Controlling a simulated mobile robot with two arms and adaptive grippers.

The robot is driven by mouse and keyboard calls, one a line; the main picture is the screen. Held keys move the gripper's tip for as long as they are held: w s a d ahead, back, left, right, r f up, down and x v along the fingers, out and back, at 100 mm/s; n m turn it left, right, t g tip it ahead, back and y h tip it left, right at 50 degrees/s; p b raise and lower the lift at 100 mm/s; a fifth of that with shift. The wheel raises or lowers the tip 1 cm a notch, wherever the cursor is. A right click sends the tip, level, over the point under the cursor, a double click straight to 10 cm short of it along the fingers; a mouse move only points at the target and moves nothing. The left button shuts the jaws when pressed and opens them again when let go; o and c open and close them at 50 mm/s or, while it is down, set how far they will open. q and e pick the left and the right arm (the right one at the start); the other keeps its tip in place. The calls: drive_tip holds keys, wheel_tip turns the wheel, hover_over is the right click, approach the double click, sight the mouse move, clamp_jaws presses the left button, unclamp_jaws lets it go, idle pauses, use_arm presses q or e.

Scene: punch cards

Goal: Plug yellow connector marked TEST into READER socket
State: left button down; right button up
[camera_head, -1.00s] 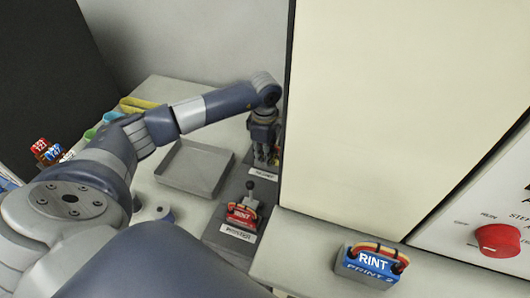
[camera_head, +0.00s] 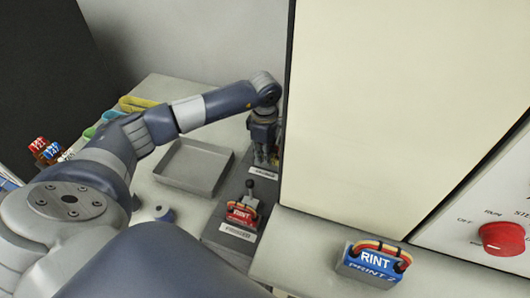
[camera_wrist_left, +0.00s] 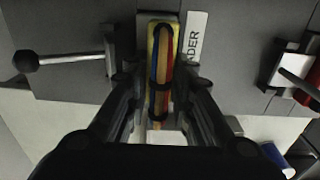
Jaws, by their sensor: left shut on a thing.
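My left gripper (camera_head: 264,160) reaches down beside the tall cream cabinet in the head view. In the left wrist view my left gripper (camera_wrist_left: 160,88) is shut on the yellow connector (camera_wrist_left: 152,42), which has red, blue and orange wires looped along its top. The connector is at a grey socket unit beside a white label (camera_wrist_left: 195,38) whose visible letters read "DER". The fingers and the connector hide the socket opening, so I cannot tell how deep the connector sits. The TEST marking is not visible. My right gripper is not in view.
A lever with a ball knob (camera_wrist_left: 27,62) stands left of the connector in the wrist view. A red connector (camera_head: 242,214) sits in the nearer socket unit. An empty grey tray (camera_head: 195,167) lies left. A blue connector (camera_head: 372,262) lies on the front ledge.

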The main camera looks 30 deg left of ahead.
use_arm(q)
drive_tip(key=shift+f+b, duration=0.55)
drive_tip(key=c, duration=1.3)
unclamp_jaws()
drive_tip(key=shift+r, duration=0.1)
drive_tip(key=r, duration=1.1)
drive_tip(key=shift+s, duration=0.2)
drive_tip(key=shift+r, duration=0.45)
